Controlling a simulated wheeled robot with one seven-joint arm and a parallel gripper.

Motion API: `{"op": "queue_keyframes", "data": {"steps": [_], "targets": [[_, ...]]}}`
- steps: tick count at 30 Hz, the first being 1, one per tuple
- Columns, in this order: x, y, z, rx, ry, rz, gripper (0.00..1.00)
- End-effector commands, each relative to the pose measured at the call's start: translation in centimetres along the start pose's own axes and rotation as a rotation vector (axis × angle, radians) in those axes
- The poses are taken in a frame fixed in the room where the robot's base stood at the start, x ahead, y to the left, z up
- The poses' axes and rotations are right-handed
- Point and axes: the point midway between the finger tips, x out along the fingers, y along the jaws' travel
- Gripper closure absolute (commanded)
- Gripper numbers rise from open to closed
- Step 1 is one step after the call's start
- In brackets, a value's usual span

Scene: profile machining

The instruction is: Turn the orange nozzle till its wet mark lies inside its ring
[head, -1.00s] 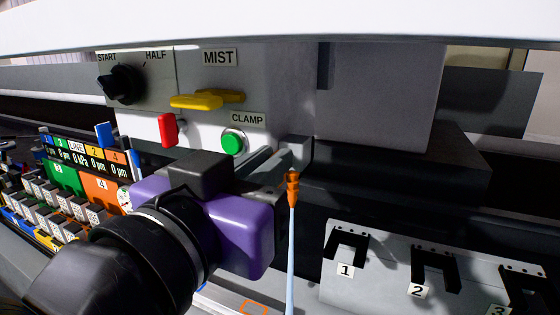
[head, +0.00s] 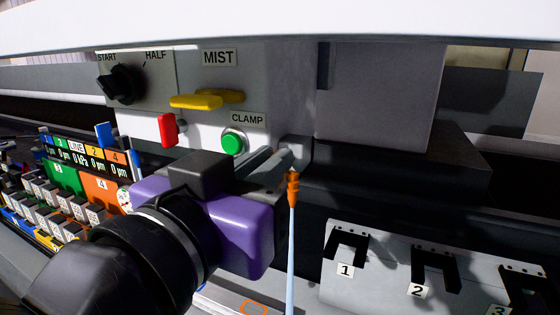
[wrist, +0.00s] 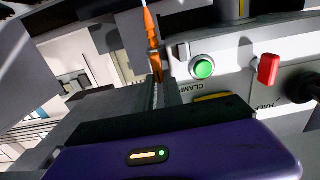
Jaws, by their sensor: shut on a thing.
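The orange nozzle (head: 293,188) points down at the end of my gripper (head: 287,160), just below the CLAMP button. It also shows in the wrist view (wrist: 152,32), at the tips of the jaws. My gripper's jaws are shut on it; its purple body hides part of the jaws in the head view. A pale blue stream (head: 291,255) runs almost straight down from the nozzle and leaves the bottom of the picture. The orange ring (head: 255,308) lies on the grey surface at the bottom edge, left of the stream. I cannot see the wet mark.
The panel carries a green button (head: 233,142), a red lever (head: 168,129), a yellow handle (head: 206,100) and a black knob (head: 121,84). A grey rack (head: 388,272) with numbered black holders stands at the lower right. A coloured gauge block (head: 85,165) stands at the left.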

Motion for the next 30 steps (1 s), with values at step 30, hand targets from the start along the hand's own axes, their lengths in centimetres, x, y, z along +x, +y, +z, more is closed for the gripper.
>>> {"op": "queue_keyframes", "data": {"steps": [30], "targets": [[0.0, 0.26, -0.05, 0.148, 0.002, 0.0, 0.66]]}}
